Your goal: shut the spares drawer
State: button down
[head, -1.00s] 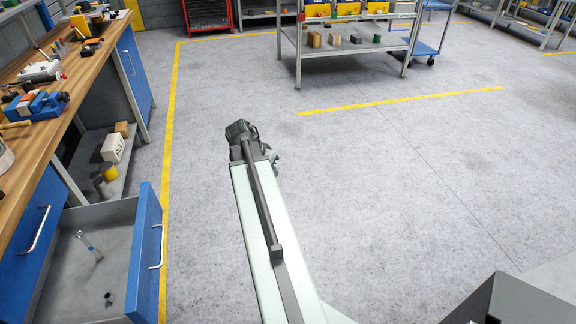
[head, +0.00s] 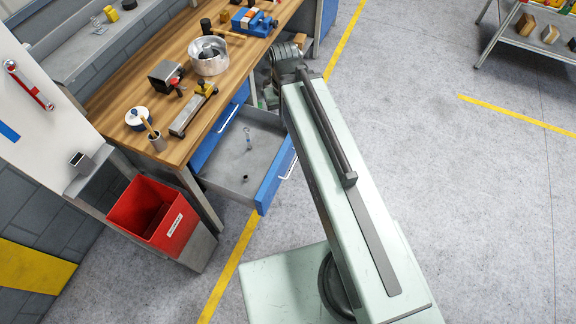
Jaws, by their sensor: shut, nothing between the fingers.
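The spares drawer (head: 222,176) is a grey tray with a blue front (head: 276,180) and a pale bar handle (head: 289,167). It stands pulled out from under the wooden workbench. A wrench-like tool (head: 248,138) and a small dark cylinder (head: 245,179) lie in it. My arm extends upward in the head view, just right of the drawer front. My gripper (head: 270,96) is at the arm's far end, near the drawer's back right corner, and is mostly hidden by the wrist. Its fingers are hard to make out, and I see nothing held.
The workbench (head: 152,88) carries a metal pot (head: 208,62), a blue vise (head: 252,20) and other tools. A red bin (head: 150,212) stands at the bench's near end. A shelf rack (head: 520,40) is at the far right. The floor (head: 440,150) between is clear.

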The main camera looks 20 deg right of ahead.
aim_at(265, 164)
jog(key=z, duration=1.7)
jog(key=k, duration=0.9)
jog(key=u, duration=2.4)
jog(key=i, duration=0.5)
jog(key=z, duration=0.05)
